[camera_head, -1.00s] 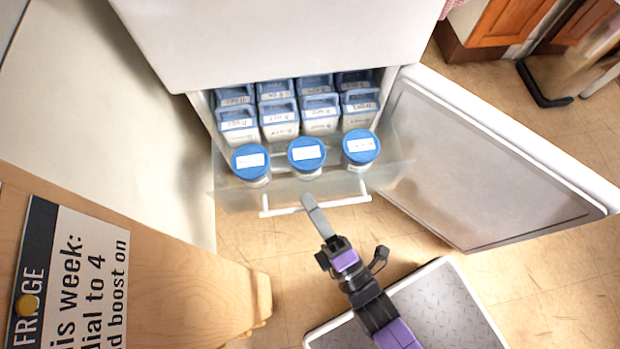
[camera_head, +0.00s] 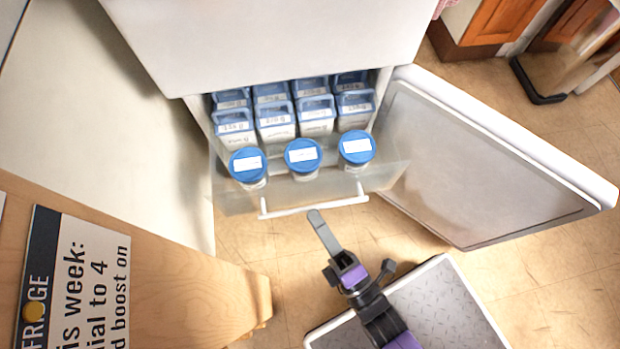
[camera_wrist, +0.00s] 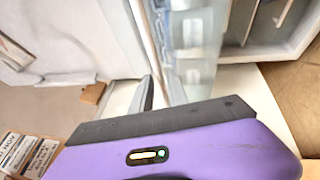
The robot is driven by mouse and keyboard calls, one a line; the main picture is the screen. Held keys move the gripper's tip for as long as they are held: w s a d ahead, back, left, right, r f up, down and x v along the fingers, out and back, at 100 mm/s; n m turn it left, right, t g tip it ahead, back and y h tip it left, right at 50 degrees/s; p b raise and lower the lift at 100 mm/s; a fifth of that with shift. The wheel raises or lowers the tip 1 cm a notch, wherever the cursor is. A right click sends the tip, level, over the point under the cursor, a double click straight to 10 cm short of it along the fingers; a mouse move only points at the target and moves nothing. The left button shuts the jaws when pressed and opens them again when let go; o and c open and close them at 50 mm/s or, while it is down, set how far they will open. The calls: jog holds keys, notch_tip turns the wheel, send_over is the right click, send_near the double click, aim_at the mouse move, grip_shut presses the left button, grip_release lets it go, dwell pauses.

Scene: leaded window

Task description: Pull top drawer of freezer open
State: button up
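The freezer's top drawer (camera_head: 235,201) is a clear bin, standing pulled out of the white freezer body. Its white bar handle (camera_head: 290,211) runs along the front, and the bar also shows in the wrist view (camera_wrist: 147,42). My gripper (camera_head: 316,216) is just in front of the handle's middle. In the wrist view its two fingers (camera_wrist: 159,92) are apart, with the bar's line running between them; I see no grip on it. Whether the tips still reach around the bar is hard to tell.
Three blue-lidded jars (camera_head: 303,156) stand at the drawer's front, with several blue-topped containers (camera_head: 276,122) behind. The freezer door (camera_head: 470,165) hangs open at right. A metal-topped step (camera_head: 430,300) lies below. A wooden piece with a sign (camera_head: 75,275) fills the lower left.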

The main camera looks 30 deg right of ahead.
jog(key=shift+v, duration=2.25)
jog(key=shift+r, duration=0.1)
jog(key=s+d+r+m+g+h, duration=0.1)
jog(key=s+d+r+m+g, duration=0.3)
jog(key=r+m, duration=0.45)
jog(key=s+d+r+m+g+h, duration=0.1)
jog(key=s+d+r+m+g, duration=0.3)
jog(key=m, duration=0.7)
notch_tip(320, 180, up, 28)
jog(key=d+t+p, duration=0.1)
jog(key=t+p, duration=0.1)
jog(key=p, duration=2.5)
jog(key=shift+w+d, duration=0.2)
jog(key=shift+w, duration=0.2)
jog(key=shift+f+m, duration=0.1)
jog(key=shift+m, duration=0.15)
